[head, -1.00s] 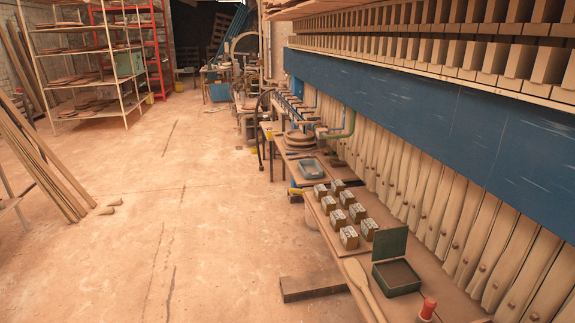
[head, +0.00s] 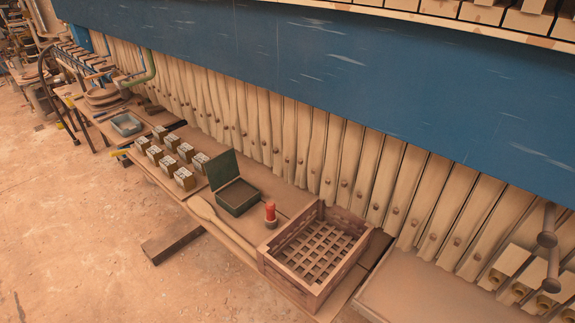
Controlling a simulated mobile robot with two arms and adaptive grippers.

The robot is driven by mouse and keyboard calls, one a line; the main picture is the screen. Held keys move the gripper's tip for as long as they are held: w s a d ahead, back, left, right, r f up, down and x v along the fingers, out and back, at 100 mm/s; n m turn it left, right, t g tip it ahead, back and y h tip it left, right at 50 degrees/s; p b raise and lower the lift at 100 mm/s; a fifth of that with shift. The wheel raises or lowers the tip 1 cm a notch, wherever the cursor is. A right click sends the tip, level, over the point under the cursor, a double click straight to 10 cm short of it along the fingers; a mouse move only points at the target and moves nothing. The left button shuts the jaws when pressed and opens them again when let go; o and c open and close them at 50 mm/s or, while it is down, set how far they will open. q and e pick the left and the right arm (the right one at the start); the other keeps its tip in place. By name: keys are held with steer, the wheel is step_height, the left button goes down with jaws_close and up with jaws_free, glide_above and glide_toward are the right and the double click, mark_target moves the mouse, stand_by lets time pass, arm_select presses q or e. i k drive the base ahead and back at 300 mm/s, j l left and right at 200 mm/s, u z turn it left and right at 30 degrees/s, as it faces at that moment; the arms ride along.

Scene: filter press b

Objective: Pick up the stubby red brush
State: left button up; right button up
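The stubby red brush (head: 270,213) stands upright on the long wooden bench (head: 240,242) in the head view. It has a red top and a darker lower part. It stands between an open green box (head: 237,196) on its left and a slatted wooden crate (head: 318,250) on its right. It seems apart from both. Neither of my grippers shows in the view.
A wooden paddle (head: 212,218) lies along the bench's front edge. Several small blocks (head: 185,178) stand in rows farther left, with a grey-blue tray (head: 126,124) beyond. The blue beam and upright plates wall the back. Open floor (head: 90,240) lies in front.

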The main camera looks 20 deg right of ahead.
mark_target(271, 219)
steer(key=i+j+z, duration=0.1)
steer(key=z, duration=0.3)
steer(key=i+j+z, duration=0.15)
steer(key=z, duration=0.25)
steer(key=i+j+z, duration=0.1)
steer(key=j+z, duration=0.15)
steer(key=z, duration=0.15)
steer(key=i+j+z, duration=0.1)
steer(key=j+z, duration=0.15)
steer(key=z, duration=0.2)
steer(key=j+z, duration=0.2)
steer(key=z, duration=0.2)
steer(key=j+z, duration=0.15)
steer(key=j, duration=0.3)
steer(key=j+z, duration=0.15)
steer(key=j, duration=0.3)
steer(key=k+j+z, duration=0.15)
steer(key=j, duration=0.3)
steer(key=j+z, duration=0.15)
steer(key=j, duration=0.35)
steer(key=k+j+z, duration=0.15)
steer(key=j, duration=0.25)
steer(key=k+j+z, duration=0.15)
steer(key=j, duration=0.3)
steer(key=k+j, duration=0.1)
steer(key=j, duration=0.3)
steer(key=k+j, duration=0.1)
steer(key=j, duration=0.3)
steer(key=k+j, duration=0.15)
steer(key=j, duration=0.3)
